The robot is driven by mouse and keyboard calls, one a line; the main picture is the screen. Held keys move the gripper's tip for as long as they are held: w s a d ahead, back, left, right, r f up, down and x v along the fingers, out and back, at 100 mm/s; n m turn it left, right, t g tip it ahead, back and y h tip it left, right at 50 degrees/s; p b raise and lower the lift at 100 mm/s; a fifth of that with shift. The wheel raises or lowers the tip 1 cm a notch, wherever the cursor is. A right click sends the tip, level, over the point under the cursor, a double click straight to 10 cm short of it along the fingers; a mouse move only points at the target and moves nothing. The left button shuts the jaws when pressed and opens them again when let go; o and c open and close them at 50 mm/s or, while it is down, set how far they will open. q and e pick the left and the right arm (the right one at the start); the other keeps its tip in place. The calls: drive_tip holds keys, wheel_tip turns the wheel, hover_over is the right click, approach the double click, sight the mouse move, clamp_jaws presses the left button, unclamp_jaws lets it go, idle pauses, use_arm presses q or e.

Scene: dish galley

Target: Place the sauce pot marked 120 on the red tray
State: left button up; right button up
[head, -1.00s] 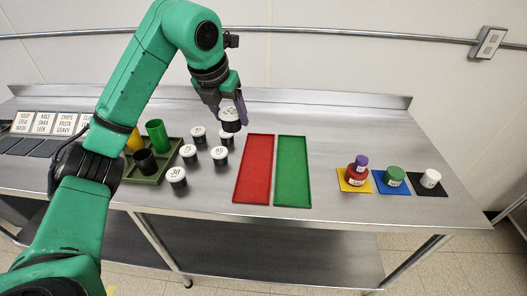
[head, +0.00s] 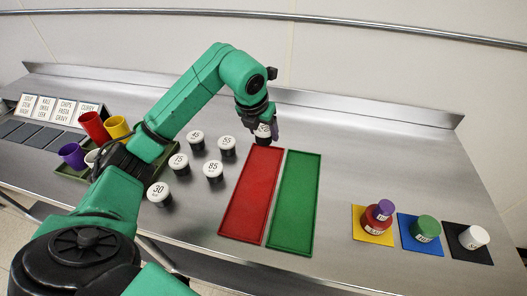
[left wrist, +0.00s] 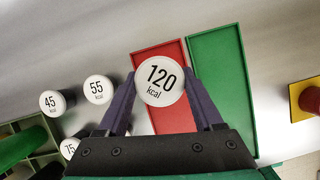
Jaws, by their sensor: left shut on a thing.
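My left gripper (head: 266,128) is shut on the sauce pot marked 120 (left wrist: 159,82), a dark pot with a white lid. In the left wrist view the pot is upright between the two purple fingers, lid facing the camera. In the head view the pot (head: 262,135) shows at the far end of the red tray (head: 250,195). The tray also shows in the left wrist view (left wrist: 172,121), partly behind the pot. I cannot tell whether the pot touches the tray. The rest of the red tray is empty. My right gripper is not in view.
The green tray (head: 293,205) lies empty just right of the red one.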

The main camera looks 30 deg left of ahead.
sight(260, 140)
use_arm(q)
drive_tip(key=f+p, duration=0.1)
drive_tip(key=f, duration=0.6)
drive_tip(key=shift+w, duration=0.2)
drive_tip(key=shift+f, duration=0.5)
drive_tip(key=o, duration=1.4)
drive_tip(key=shift+c, duration=0.2)
drive_tip(key=shift+r, duration=0.1)
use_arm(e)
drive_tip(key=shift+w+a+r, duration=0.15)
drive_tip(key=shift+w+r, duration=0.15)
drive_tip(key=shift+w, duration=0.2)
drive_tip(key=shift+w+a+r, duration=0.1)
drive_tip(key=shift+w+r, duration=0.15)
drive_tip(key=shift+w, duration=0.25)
use_arm(q)
drive_tip(key=shift+r, duration=0.1)
drive_tip(key=shift+s+r, duration=0.1)
drive_tip(key=shift+r, duration=0.25)
drive_tip(key=b+v, duration=0.2)
drive_tip(key=v, duration=0.9)
drive_tip(key=shift+r, duration=0.1)
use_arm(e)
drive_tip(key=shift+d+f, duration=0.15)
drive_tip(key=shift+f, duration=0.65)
